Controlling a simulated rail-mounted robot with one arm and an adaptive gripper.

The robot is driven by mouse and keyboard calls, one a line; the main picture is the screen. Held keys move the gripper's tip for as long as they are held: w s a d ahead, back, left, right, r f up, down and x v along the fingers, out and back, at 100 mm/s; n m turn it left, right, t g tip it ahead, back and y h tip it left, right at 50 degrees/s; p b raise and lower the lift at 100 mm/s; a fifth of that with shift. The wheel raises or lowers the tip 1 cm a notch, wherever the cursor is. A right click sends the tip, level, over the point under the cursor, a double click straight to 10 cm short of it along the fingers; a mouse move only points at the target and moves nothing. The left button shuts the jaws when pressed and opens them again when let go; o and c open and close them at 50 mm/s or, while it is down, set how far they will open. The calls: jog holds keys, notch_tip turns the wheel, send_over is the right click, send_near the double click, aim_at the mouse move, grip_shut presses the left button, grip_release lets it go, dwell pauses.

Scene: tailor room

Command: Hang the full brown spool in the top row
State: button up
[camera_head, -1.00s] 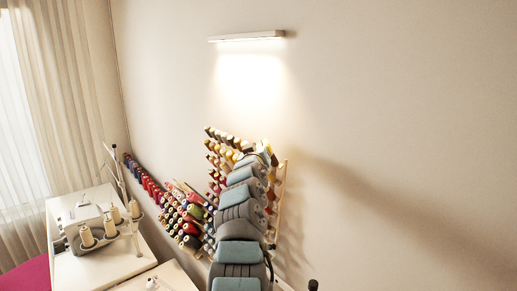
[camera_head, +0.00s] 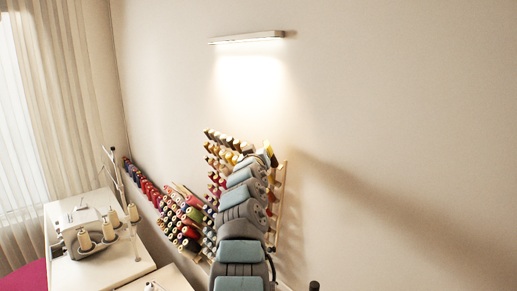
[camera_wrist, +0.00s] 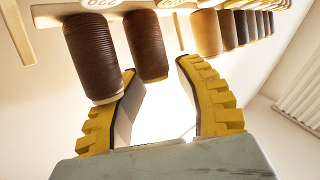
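Two dark brown spools hang side by side in the wrist view, a left one (camera_wrist: 92,55) and a right one (camera_wrist: 147,42). I cannot tell for sure which is the task's full one. A bare peg (camera_wrist: 180,32) shows just right of the right brown spool. The right brown spool's lower end is near the gap between the fingertips; contact is unclear. In the head view my arm hides part of the spool rack (camera_head: 281,190), and the gripper cannot be made out.
A tan spool (camera_wrist: 205,33) and several darker spools run to the right along the row in the wrist view. In the head view several colored spools (camera_head: 190,215) crowd the rack's lower left. A table (camera_head: 100,270) with a sewing machine stands at left. The right wall is clear.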

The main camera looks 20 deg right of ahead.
jog(key=shift+o, duration=0.5)
jog(key=shift+s+d+f, duration=0.15)
jog(key=shift+d+f, duration=0.45)
jog(key=shift+f, duration=0.05)
jog(key=shift+s+a, duration=0.2)
jog(key=shift+a, duration=0.1)
jog(key=shift+s+a+r, duration=0.1)
jog(key=shift+s+r, duration=0.05)
jog(key=shift+s, duration=0.1)
jog(key=v, duration=0.6)
jog(key=shift+a+r, duration=0.4)
jog(key=shift+a, duration=0.1)
jog(key=shift+a, duration=0.1)
